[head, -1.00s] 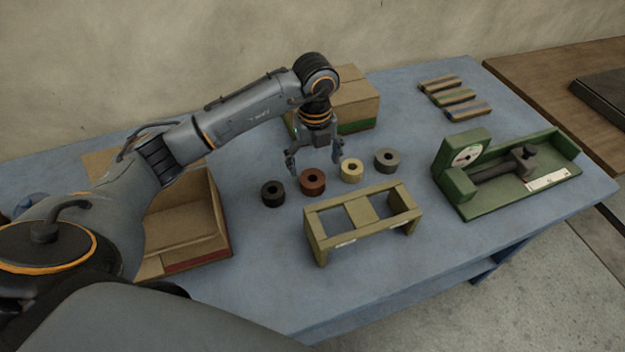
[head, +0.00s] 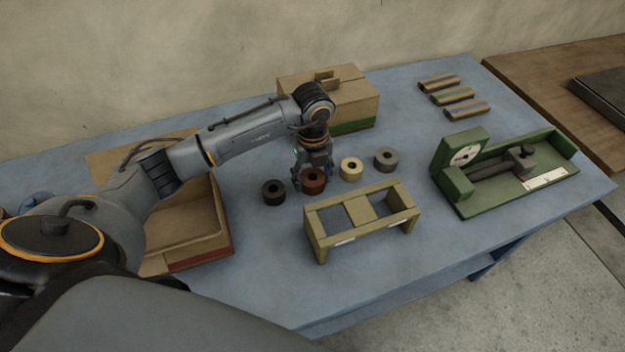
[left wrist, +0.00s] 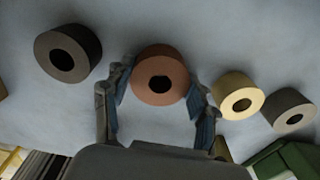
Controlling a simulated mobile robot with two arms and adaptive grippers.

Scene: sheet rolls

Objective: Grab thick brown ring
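The thick brown ring (head: 314,181) stands on the blue table between a black ring and a yellow ring. In the left wrist view the brown ring (left wrist: 160,75) lies between the two fingers, its hole facing the camera. My left gripper (head: 313,172) is lowered at the brown ring; it also shows in the left wrist view (left wrist: 158,100). Its fingers are apart, one on each side of the ring. A small gap seems to show at each finger; contact is hard to tell. My right gripper is not in view.
The black ring (head: 273,192), yellow ring (head: 350,169) and grey ring (head: 386,159) stand close by in a row. An olive stand (head: 362,208) is in front. A green fixture (head: 458,184) is at right. Cardboard boxes stand behind (head: 352,102) and at left (head: 222,215).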

